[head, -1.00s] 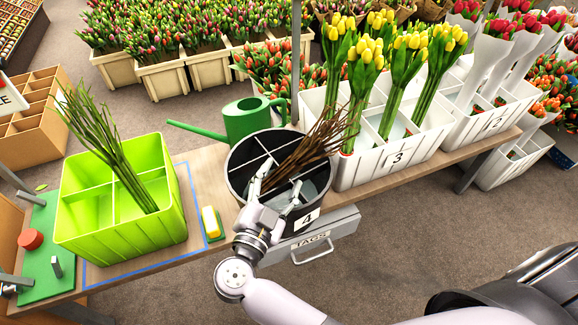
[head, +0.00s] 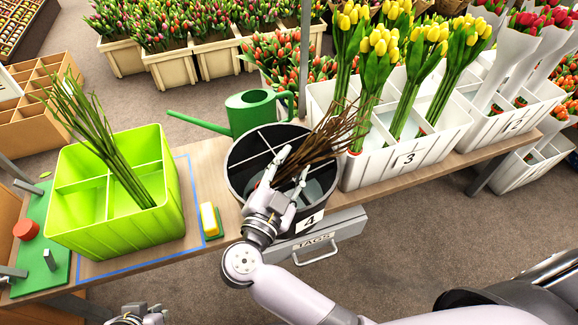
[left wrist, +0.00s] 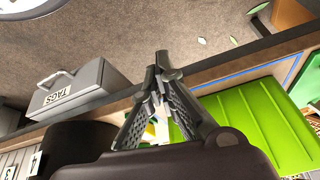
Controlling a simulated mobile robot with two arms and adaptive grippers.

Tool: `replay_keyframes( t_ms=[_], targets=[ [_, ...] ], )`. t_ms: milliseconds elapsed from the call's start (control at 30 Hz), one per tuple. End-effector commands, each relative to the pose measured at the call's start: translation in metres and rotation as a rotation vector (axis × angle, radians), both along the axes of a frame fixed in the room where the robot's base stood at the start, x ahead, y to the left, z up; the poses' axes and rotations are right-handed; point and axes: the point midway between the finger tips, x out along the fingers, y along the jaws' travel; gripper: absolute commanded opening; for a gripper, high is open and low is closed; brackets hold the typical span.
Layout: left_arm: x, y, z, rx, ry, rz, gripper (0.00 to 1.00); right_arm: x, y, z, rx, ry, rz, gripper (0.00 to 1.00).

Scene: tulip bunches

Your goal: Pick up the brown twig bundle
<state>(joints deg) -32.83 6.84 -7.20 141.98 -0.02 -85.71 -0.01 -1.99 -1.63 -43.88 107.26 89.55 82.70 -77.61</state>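The brown twig bundle (head: 325,140) leans in the black round divided bucket (head: 240,184) marked 4, its branching ends pointing up and right. My right gripper (head: 290,167) is over the bucket at the lower left end of the twigs. Its two fingers are apart. One finger lies close to the twigs, and whether it touches them cannot be seen. My left gripper (head: 140,318) is at the bottom edge of the head view, away from the twigs. In the left wrist view its fingertips (left wrist: 163,68) show close together with nothing clearly held between them.
A green watering can (head: 250,110) stands behind the bucket. The white crate (head: 410,160) with yellow tulips is close to its right. A lime green crate (head: 110,228) with green stems stands left, with a yellow block (head: 209,219) between. A grey TAGS drawer (head: 318,240) is below.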

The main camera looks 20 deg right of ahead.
Motion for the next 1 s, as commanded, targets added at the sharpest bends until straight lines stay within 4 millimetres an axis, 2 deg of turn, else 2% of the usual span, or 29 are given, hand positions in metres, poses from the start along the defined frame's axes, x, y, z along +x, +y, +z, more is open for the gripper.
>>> replay_keyframes(
  t_ms=[67,500,833,1000],
  targets=[
    [0.0,0.0,0.0,0.0,0.0,0.0,0.0,0.0,0.0,0.0,0.0,0.0,0.0,0.28],
    [0.0,0.0,0.0,0.0,0.001,0.0,0.0,0.0,0.0,0.0,0.001,0.001,0.0,0.0],
    [-0.001,0.0,0.002,0.001,0.005,0.0,0.0,0.0,0.0,0.004,0.001,0.0,-0.001,0.0],
    [-0.021,0.005,0.007,0.018,0.097,0.007,0.0,0.0,0.0,0.032,0.005,-0.002,-0.001,0.0]
  ],
)
